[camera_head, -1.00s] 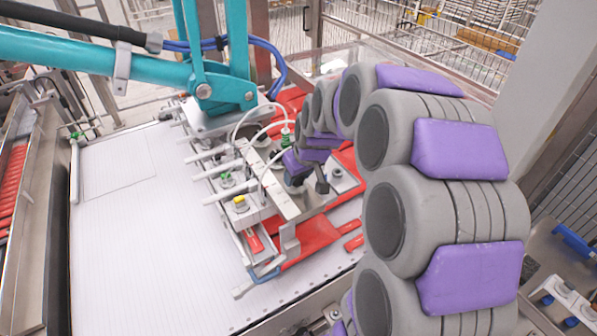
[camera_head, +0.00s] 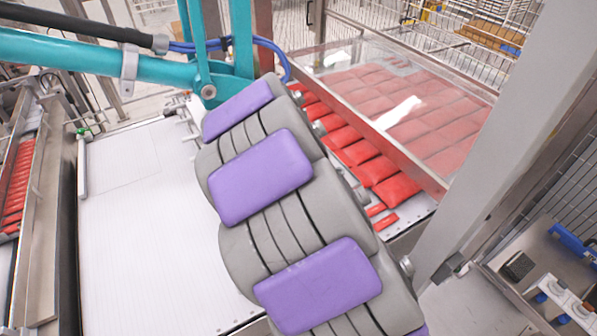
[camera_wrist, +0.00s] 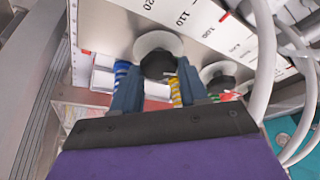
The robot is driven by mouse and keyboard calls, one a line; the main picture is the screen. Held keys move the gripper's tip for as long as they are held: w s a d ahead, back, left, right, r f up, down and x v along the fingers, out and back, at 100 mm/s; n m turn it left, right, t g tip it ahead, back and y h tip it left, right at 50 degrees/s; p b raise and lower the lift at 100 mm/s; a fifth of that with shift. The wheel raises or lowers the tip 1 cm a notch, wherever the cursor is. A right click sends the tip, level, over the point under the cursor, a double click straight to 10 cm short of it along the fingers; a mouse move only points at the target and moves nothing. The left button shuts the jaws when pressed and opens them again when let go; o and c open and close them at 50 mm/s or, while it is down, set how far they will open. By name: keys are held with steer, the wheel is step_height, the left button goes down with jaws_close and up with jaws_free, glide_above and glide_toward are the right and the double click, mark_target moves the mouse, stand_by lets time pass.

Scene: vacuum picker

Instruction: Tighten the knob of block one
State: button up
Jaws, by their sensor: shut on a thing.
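In the wrist view, a black knob (camera_wrist: 158,64) on a pale round washer sits against a metal plate with a printed scale (camera_wrist: 110,25). My gripper (camera_wrist: 158,80) has its two blue-grey fingers on either side of this knob, shut on it. A second black knob (camera_wrist: 219,76) sits to the right, apart from the fingers. No block number is readable on either knob. In the head view my arm covers the blocks, the knobs and my gripper.
White hoses (camera_wrist: 265,50) hang close to the right of the knobs in the wrist view. Blue (camera_wrist: 122,72), yellow and green ringed fittings lie behind the fingers. In the head view, red packs (camera_head: 375,165) lie right of my arm; the white belt (camera_head: 140,230) is largely bare.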

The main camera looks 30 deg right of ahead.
steer(key=shift+w+a+r+m+g+h, duration=0.1)
steer(key=shift+m+g+h, duration=0.05)
steer(key=shift+m, duration=0.45)
steer(key=shift+w+r+m+g+h, duration=0.1)
steer(key=shift+m+g+h, duration=0.05)
steer(key=shift+m, duration=0.45)
steer(key=shift+f+p, duration=0.1)
steer(key=shift+p, duration=0.2)
steer(key=o, duration=1.1)
steer(key=shift+f, duration=0.1)
steer(key=shift+c, duration=0.2)
steer(key=shift+a, duration=0.1)
steer(key=v, duration=1.7)
steer(key=shift+w+r, duration=0.25)
steer(key=shift+a, duration=0.1)
